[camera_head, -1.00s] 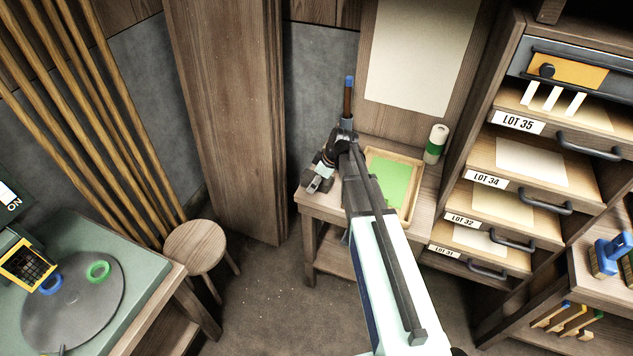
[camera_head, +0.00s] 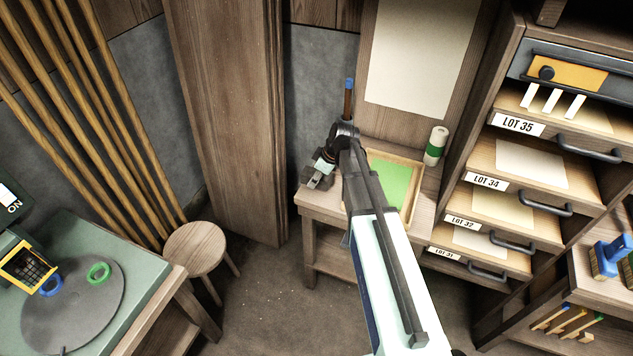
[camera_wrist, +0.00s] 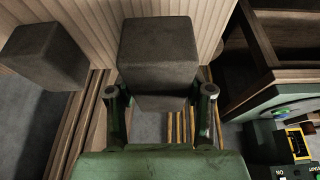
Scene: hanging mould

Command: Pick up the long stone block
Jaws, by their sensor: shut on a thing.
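In the wrist view a dark grey stone block (camera_wrist: 158,62) with a rough face stands between the two fingers of my gripper (camera_wrist: 160,103). The fingers press on its lower left and right sides, so my gripper is shut on it. A second grey block (camera_wrist: 45,56) is to its left, apart from it. In the head view my gripper (camera_head: 321,176) is over the left end of the small wooden table, partly hidden by my wrist. I cannot make out the held block clearly there.
The small table (camera_head: 320,208) bears a tray with a green sheet (camera_head: 391,184) and a green-and-white cylinder (camera_head: 436,146). A drawer cabinet (camera_head: 508,190) stands at right. A stool (camera_head: 194,247) and green-topped bench (camera_head: 140,290) are at left. Open floor lies between.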

